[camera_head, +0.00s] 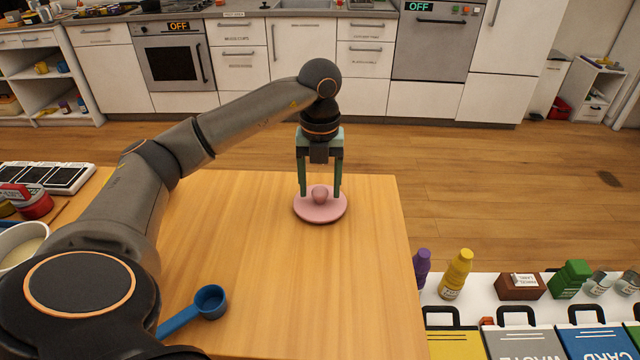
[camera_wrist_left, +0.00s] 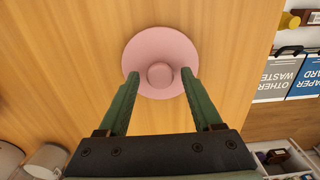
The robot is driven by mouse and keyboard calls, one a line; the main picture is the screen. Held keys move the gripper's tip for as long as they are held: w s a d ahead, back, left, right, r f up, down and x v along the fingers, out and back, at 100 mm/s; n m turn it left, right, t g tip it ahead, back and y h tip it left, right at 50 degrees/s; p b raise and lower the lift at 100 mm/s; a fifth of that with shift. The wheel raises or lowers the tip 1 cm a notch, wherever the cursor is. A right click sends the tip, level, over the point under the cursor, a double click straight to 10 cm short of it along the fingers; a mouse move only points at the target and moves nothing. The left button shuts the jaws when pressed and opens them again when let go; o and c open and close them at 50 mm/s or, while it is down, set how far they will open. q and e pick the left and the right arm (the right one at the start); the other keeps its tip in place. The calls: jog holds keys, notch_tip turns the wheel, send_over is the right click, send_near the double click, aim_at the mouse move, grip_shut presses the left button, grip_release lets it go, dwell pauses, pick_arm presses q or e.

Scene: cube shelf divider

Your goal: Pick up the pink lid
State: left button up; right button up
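The pink lid (camera_head: 320,211) is a round disc with a ball knob on top. It lies flat on the wooden table near its far edge. My left gripper (camera_head: 320,192) points down over the lid, with its two green fingers spread on either side of the knob. In the left wrist view, the lid (camera_wrist_left: 160,50) sits just beyond the open fingertips (camera_wrist_left: 161,75), with the knob between and slightly ahead of them. The fingers do not touch the knob. My right gripper is in neither view.
A blue measuring scoop (camera_head: 210,302) lies on the wooden table (camera_head: 370,290). A cream-filled bowl (camera_head: 22,246) stands at the left. Bottles and waste bins (camera_head: 525,342) stand beyond the table's right edge. The table around the lid is clear.

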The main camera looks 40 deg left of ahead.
pick_arm(q)
grip_shut()
dwell(0.3)
dwell(0.3)
